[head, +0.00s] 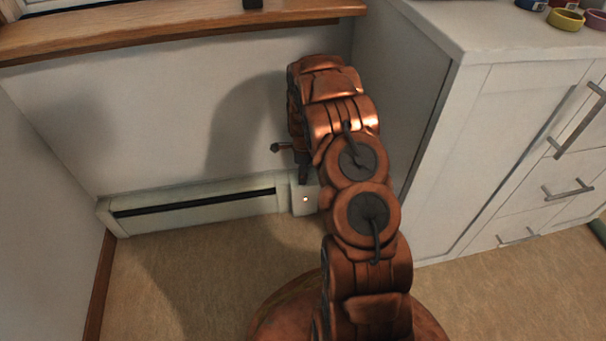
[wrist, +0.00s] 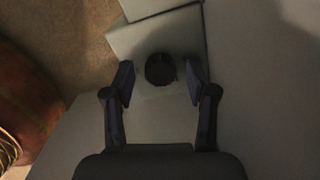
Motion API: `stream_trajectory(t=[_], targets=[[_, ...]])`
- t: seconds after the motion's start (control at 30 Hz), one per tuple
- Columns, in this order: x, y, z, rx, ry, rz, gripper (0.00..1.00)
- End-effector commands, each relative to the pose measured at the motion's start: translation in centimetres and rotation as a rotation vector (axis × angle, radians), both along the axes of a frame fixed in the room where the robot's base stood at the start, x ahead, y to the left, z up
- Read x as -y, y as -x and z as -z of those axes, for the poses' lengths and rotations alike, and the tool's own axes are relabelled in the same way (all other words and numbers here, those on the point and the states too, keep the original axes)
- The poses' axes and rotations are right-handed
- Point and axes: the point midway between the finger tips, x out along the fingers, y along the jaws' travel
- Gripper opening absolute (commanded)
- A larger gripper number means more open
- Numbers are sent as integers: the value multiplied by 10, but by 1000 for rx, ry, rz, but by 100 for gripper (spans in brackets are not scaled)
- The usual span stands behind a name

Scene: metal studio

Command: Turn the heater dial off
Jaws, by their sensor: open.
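The heater (head: 200,203) is a long white baseboard unit with a dark slot, low on the wall in the head view. Its end box (head: 304,203) shows a small lit reddish spot. In the wrist view the dial (wrist: 160,69) is a round dark knob on the pale box top (wrist: 125,42). My gripper (wrist: 159,75) is open, with one finger on each side of the dial. Small gaps seem to show between the fingers and the dial; contact is hard to judge. In the head view my arm hides the dial and most of the gripper.
A white cabinet (head: 490,140) with metal handles stands close on the right. A wooden sill (head: 180,33) runs above the heater. Jars and a yellow ring-shaped item (head: 566,19) sit on the cabinet top.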

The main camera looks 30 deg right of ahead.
Motion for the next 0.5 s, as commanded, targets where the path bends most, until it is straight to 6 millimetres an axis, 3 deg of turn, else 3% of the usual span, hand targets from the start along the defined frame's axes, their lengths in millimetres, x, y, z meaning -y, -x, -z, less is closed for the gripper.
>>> stream_trajectory(t=[0.2,0.5], targets=[[0,0,0,1,1,0,57],[0,0,0,1,1,0,25]])
